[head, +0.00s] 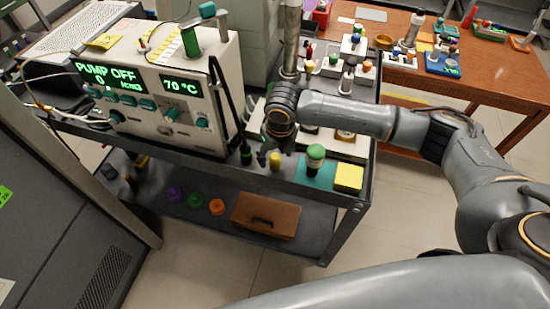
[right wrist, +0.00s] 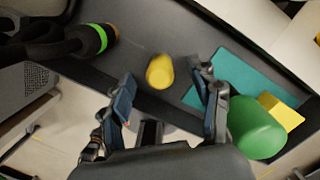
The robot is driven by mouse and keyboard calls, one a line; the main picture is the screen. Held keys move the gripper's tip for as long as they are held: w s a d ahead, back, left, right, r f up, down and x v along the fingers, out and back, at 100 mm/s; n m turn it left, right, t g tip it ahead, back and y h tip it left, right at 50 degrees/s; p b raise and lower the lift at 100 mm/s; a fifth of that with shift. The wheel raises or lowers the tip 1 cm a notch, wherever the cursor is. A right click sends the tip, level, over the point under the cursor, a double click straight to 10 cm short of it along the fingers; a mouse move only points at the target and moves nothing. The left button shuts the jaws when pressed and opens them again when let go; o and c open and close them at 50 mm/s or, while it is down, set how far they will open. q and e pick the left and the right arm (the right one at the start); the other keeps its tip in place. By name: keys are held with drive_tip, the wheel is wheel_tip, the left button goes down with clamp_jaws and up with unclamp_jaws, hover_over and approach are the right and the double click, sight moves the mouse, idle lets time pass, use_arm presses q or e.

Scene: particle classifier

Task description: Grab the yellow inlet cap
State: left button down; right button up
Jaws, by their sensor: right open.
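The yellow inlet cap (head: 275,159) stands on the dark cart top near its front edge. In the right wrist view the cap (right wrist: 160,72) shows just beyond and between the fingertips, apart from them. My right gripper (right wrist: 163,88) is open and empty, with one finger to either side of the cap's line. In the head view the right gripper (head: 272,152) is at the cap, partly hidden by its own wrist. My left gripper is in neither view.
A green-capped bottle (head: 315,157) stands on a teal mat (head: 311,180) close to the right finger. A yellow pad (head: 348,178) lies beside it. A black probe with a green band (head: 246,153) is left of the cap. The pump unit (head: 165,100) stands behind left.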

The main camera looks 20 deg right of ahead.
drive_tip(key=shift+w+f, duration=0.1)
drive_tip(key=shift+f, duration=0.65)
drive_tip(key=c, duration=1.2)
drive_tip(key=shift+o, duration=0.2)
drive_tip(key=shift+r, duration=0.15)
